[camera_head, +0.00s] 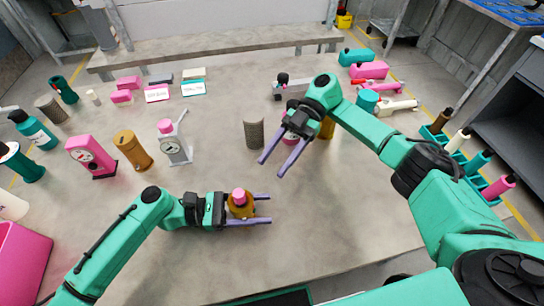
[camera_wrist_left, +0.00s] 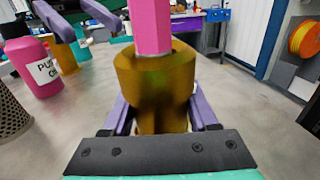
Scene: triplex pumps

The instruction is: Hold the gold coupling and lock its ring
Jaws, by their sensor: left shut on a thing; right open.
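The gold coupling (camera_head: 240,210) is between the purple fingers of my left gripper (camera_head: 268,208), low in the middle of the head view. In the left wrist view the coupling (camera_wrist_left: 155,85) is a gold body standing between the fingers. A pink hexagonal piece (camera_wrist_left: 149,28) rises from its top; it shows as a pink cap (camera_head: 239,194) in the head view. My left gripper is shut on the coupling. My right gripper (camera_head: 271,169) is open and empty, above and to the right of the coupling and apart from it. No separate ring can be made out.
A grey mesh cylinder (camera_head: 254,134) stands behind the coupling. A pink gauge block (camera_head: 91,156), a gold cylinder (camera_head: 132,150) and a grey gauge stand (camera_head: 174,148) are to the left. A pink bottle (camera_wrist_left: 30,65) shows in the left wrist view. The bench around the coupling is clear.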

